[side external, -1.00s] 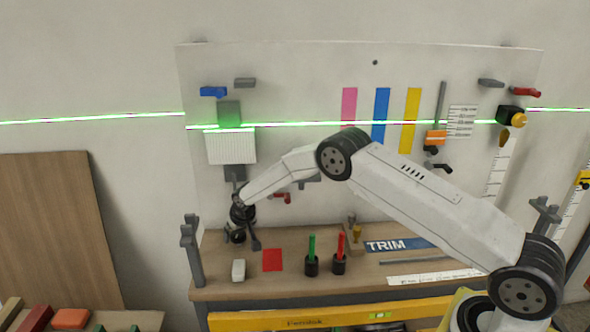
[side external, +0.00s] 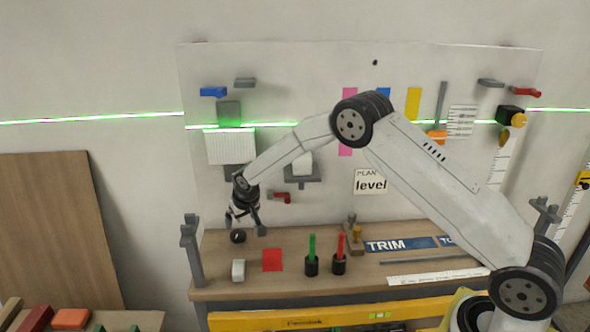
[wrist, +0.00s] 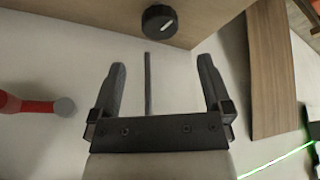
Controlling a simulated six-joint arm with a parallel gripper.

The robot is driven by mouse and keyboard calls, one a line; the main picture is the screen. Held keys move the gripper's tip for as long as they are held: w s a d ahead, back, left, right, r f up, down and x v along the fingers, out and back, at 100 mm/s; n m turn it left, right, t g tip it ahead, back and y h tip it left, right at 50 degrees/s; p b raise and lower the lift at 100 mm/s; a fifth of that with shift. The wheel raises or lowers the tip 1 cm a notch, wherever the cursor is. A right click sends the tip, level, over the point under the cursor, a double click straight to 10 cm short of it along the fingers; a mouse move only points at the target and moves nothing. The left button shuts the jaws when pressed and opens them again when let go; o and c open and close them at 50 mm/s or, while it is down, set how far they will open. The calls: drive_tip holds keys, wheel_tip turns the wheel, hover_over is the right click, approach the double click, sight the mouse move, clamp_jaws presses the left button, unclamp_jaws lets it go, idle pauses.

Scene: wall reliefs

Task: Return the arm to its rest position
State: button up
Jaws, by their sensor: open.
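My gripper (side external: 244,224) hangs at the left of the bench in the side view, pointing down with its fingers apart. In the wrist view my gripper (wrist: 162,65) is open, with nothing between its fingers. A black round knob-like piece (side external: 238,236) rests on the bench top just below the fingers. It also shows in the wrist view (wrist: 160,20), beyond the fingertips and apart from them, with a white mark on its face. My arm arches from the lower right over the bench, in front of the wall board.
The board (side external: 310,75) carries a white ribbed box (side external: 231,147), a white piece on a grey bracket (side external: 302,182) and a red peg (side external: 283,197).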

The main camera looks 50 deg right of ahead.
drive_tip(key=shift+r, duration=0.1)
idle(0.3)
drive_tip(key=s+r, duration=0.3)
drive_tip(key=s, duration=0.8)
drive_tip(key=s+r+n+g, duration=0.1)
drive_tip(key=s+r, duration=0.2)
drive_tip(key=s, duration=0.8)
drive_tip(key=s+a+r+n+g, duration=0.1)
drive_tip(key=s+r, duration=0.2)
drive_tip(key=s, duration=0.9)
drive_tip(key=shift+y, duration=0.4)
